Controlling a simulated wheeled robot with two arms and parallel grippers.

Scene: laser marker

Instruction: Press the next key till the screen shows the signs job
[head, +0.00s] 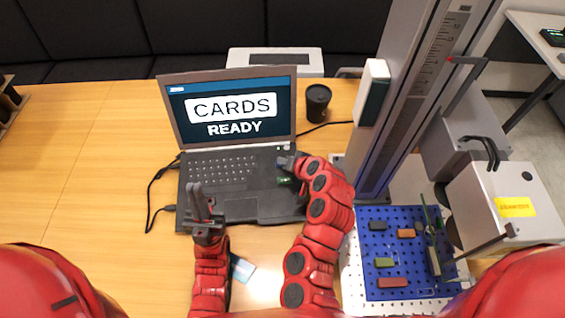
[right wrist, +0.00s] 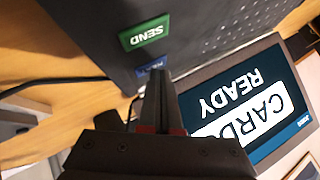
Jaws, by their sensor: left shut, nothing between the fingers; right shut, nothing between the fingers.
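The laptop (head: 232,160) stands open on the wooden table; its screen (head: 235,112) reads "CARDS" and "READY". The right wrist view also shows the screen (right wrist: 245,105), upside down. A green key marked "SEND" (right wrist: 146,33) sits at the laptop's right side. A blue key (right wrist: 148,68) lies beside it, its label mostly hidden by my right fingers. My right gripper (head: 291,162) is shut and empty at the blue key; I cannot tell whether it touches. My left gripper (head: 203,215) is shut and empty over the laptop's front left edge.
A black cup (head: 317,101) stands right of the screen. The laser marker's column (head: 415,95) rises at the right, by a blue perforated plate (head: 375,216) with several small blocks. A pale blue card (head: 242,269) lies before the laptop.

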